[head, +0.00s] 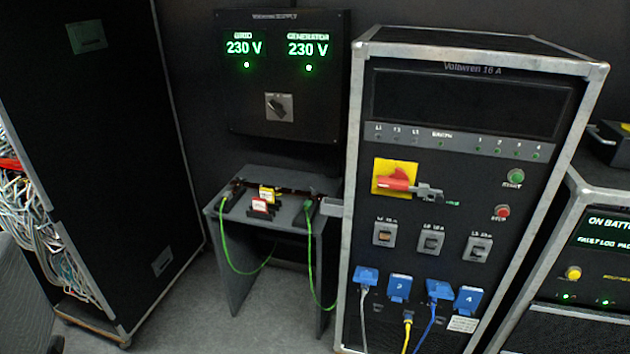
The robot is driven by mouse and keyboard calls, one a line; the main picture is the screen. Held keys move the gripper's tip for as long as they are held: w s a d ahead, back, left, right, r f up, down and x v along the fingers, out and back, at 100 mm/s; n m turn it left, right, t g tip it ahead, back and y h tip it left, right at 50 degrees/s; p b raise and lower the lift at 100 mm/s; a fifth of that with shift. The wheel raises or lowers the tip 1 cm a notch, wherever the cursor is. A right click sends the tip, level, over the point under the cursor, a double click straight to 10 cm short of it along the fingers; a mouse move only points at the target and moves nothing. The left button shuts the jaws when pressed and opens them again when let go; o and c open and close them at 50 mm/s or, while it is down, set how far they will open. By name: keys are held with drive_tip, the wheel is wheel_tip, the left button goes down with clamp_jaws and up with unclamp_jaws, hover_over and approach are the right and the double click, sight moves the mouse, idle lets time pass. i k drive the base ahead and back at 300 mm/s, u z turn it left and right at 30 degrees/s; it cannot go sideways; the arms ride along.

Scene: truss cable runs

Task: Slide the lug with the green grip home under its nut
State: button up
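A small grey stand (240,220) stands between the tall black cabinet and the rack, with a dark bar (285,190) across its top. A green cable (226,250) runs up to its left end, where a small green end (223,203) shows. A green grip (308,206) sits near the right end, with a green cable (311,260) hanging below it. The lug and its nut are too small to make out, so I cannot tell how they sit. My gripper is not in view.
A dark panel (285,100) reading 230 V twice hangs above. The Voltwren rack (350,230) stands close on the right, with cables plugged in low. A cabinet (120,130) stands left. Grey floor is open in front.

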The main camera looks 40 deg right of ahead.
sight(307, 205)
drive_tip(key=z, duration=0.3)
drive_tip(key=i, duration=1.65)
drive_tip(key=u, duration=0.1)
